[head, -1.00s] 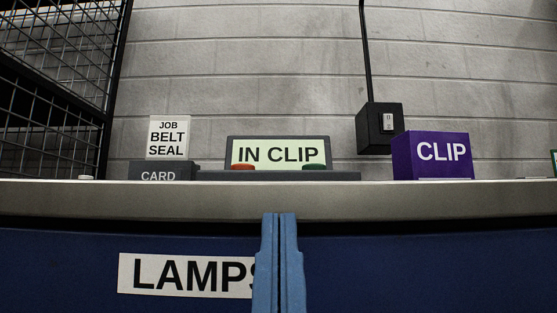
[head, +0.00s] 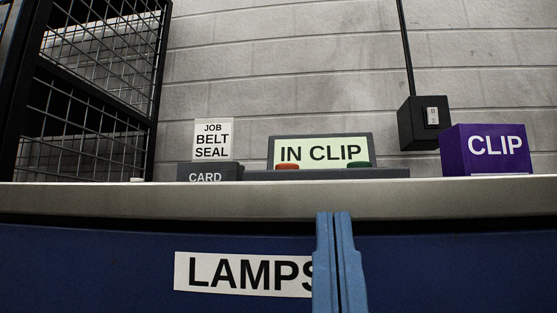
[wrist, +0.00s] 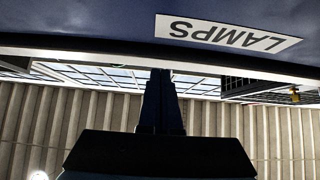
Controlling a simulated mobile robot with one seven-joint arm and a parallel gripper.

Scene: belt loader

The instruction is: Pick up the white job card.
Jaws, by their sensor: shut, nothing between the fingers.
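The white job card (head: 212,139) reads "JOB BELT SEAL" and stands upright in a dark holder marked "CARD" (head: 208,173) on the counter, left of centre in the head view. My gripper (head: 336,216) is shut and empty, with blue fingers together. It is in front of the blue counter front, below the counter's top edge, and lower and to the right of the card. In the wrist view the gripper (wrist: 160,78) points at the counter front. The card does not show in the wrist view.
The pale counter edge (head: 300,199) lies above my fingers. An "IN CLIP" display (head: 320,153) stands right of the card, with a purple "CLIP" box (head: 485,150) further right. A "LAMPS" label (head: 240,274) is on the blue front. Black mesh (head: 100,80) stands at left.

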